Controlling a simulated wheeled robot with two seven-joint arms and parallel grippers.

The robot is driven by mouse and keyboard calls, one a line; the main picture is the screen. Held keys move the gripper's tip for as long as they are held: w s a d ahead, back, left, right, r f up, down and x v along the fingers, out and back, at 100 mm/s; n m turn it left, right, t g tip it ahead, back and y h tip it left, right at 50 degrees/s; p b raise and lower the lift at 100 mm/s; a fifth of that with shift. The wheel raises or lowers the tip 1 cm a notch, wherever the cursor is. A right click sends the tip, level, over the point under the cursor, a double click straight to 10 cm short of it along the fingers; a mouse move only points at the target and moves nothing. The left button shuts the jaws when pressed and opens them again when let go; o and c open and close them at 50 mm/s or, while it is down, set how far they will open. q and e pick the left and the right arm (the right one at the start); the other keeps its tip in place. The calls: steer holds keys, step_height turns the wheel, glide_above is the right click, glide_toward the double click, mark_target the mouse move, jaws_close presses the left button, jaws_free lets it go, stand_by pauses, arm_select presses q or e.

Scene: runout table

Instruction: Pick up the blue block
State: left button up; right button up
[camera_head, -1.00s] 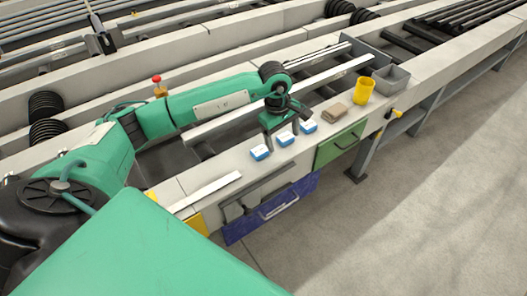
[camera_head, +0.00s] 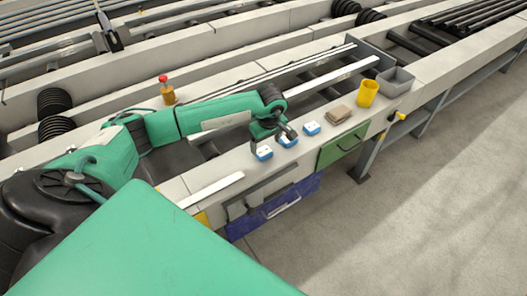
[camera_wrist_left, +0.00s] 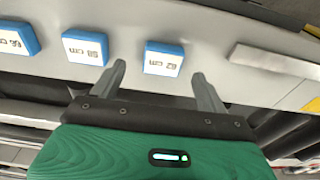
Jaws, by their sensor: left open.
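Three blue blocks with white, dark-printed tops stand in a row on the pale table edge: a left one (camera_head: 264,153), a middle one (camera_head: 288,141) and a right one (camera_head: 311,128). My left gripper (camera_head: 272,141) is open and empty, over the back side of the left and middle blocks. In the left wrist view, the left block (camera_wrist_left: 163,58) lies just beyond the gap between the open fingertips (camera_wrist_left: 158,70), and the middle block (camera_wrist_left: 85,48) and right block (camera_wrist_left: 15,38) are to its left. The print is too small to read surely. My right gripper is out of view.
A brown block (camera_head: 339,114), a yellow cup (camera_head: 367,93) and a grey bin (camera_head: 395,80) stand to the right. A white strip (camera_head: 211,190) lies to the left. Below the edge are a green drawer (camera_head: 343,146) and a blue drawer (camera_head: 285,203). A red-topped button (camera_head: 165,90) stands behind my arm.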

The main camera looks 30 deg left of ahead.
mark_target(264, 151)
arm_select(q)
steer(key=f, duration=0.2)
steer(key=f+p, duration=0.1)
steer(key=f, duration=0.1)
steer(key=shift+s+a, duration=0.1)
steer(key=shift+a, duration=0.3)
steer(key=c, duration=1.1)
steer(key=shift+o, duration=0.2)
steer(key=shift+r, duration=0.1)
